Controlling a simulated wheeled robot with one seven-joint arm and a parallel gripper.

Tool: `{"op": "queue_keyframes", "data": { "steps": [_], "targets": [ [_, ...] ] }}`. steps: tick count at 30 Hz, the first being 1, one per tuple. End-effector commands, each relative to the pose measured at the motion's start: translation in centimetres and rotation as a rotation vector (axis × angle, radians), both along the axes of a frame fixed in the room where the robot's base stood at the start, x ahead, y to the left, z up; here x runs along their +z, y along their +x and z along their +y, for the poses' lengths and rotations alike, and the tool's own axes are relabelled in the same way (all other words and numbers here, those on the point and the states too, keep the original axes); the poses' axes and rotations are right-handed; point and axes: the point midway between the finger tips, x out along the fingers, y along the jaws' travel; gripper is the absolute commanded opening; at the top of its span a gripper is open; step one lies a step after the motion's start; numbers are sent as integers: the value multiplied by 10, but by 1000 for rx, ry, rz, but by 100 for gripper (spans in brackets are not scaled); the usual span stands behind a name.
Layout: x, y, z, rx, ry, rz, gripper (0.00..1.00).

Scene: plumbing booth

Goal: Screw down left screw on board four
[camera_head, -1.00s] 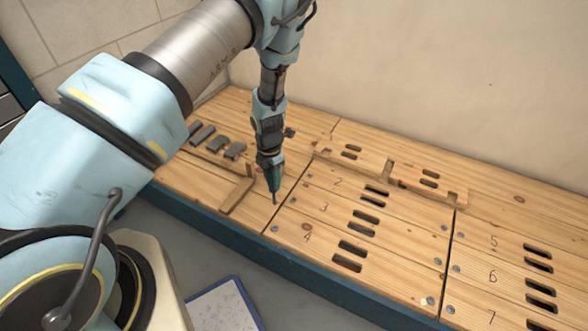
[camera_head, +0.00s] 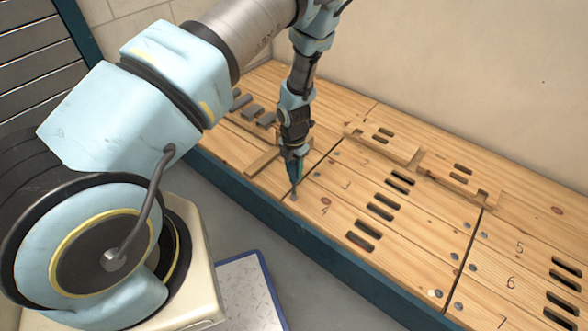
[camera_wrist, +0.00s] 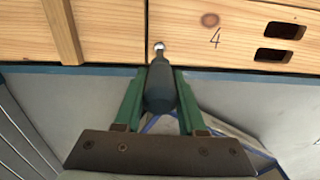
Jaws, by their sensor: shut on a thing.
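My gripper (camera_head: 294,153) is shut on a dark screwdriver (camera_wrist: 160,90), whose handle sits between the green fingers (camera_wrist: 161,77) in the wrist view. The screwdriver points down, close to upright in the head view. Board four (camera_head: 338,221) is a light wooden plank marked 4, with two dark slots; it also shows in the wrist view (camera_wrist: 185,45). Its left screw (camera_wrist: 159,46) is a small round metal head by the left seam. The driver's tip is at this screw; whether it touches cannot be told. In the head view the tip partly covers the screw (camera_head: 294,197).
Several grey blocks (camera_head: 252,108) lie on the planks behind and left of my gripper. A wooden strip (camera_head: 264,161) lies close left of the driver. Raised notched rails (camera_head: 398,152) stand farther back. Other screws (camera_head: 467,225) sit at the boards' right ends. A blue edge (camera_head: 262,199) borders the bench.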

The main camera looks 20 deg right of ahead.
Motion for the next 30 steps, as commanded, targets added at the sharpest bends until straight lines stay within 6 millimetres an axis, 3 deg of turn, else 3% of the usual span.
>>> {"op": "queue_keyframes", "data": {
  "steps": [15, 30],
  "targets": [
    [-38, 0, 0, -1, 0, 0, 0],
    [-37, 1, -1, -302, -1, -2, 0]
  ]
}}
